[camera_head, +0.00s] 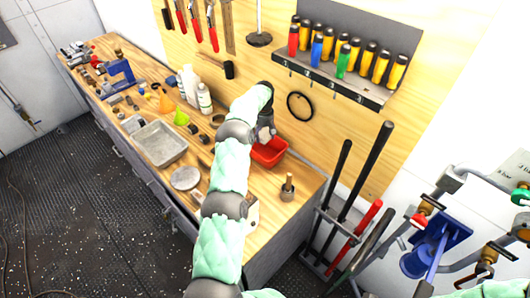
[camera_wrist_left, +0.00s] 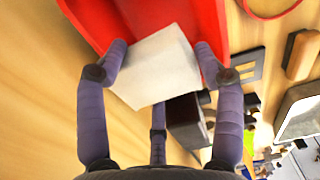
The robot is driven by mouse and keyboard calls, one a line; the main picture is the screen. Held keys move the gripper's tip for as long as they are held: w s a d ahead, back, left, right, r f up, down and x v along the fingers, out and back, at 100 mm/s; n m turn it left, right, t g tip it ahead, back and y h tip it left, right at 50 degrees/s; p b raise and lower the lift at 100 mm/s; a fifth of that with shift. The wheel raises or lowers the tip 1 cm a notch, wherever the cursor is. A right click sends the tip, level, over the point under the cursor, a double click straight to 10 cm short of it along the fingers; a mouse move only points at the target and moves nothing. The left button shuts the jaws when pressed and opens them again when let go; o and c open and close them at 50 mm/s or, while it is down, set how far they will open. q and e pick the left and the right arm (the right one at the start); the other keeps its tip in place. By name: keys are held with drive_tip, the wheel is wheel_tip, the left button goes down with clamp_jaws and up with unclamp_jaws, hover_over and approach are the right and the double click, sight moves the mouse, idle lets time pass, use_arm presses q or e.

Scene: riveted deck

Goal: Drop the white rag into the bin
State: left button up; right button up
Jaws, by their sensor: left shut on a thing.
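The white rag (camera_wrist_left: 158,70) shows in the left wrist view as a pale folded square between the fingers of my left gripper (camera_wrist_left: 160,62). The gripper is shut on it. The red bin (camera_head: 270,152) stands on the wooden workbench in the head view. My left gripper (camera_head: 265,132) is at the bin's far left side there, and my arm hides part of that area. In the wrist view the rag overlaps the red bin (camera_wrist_left: 205,15); I cannot tell how high it is above it.
A grey metal tray (camera_head: 160,144), white bottles (camera_head: 204,98) and small tools lie on the workbench to the left. A brown-handled object (camera_head: 287,187) stands right of my arm. A screwdriver rack (camera_head: 335,75) hangs on the wall above. A rack of long bars stands at the right.

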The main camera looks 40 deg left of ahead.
use_arm(q)
drive_tip(key=shift+f+b, duration=0.35)
drive_tip(key=shift+f, duration=1.15)
drive_tip(key=o, duration=1.3)
drive_tip(key=shift+r, duration=0.1)
wheel_tip(320, 180, up, 12)
drive_tip(key=shift+f, duration=0.1)
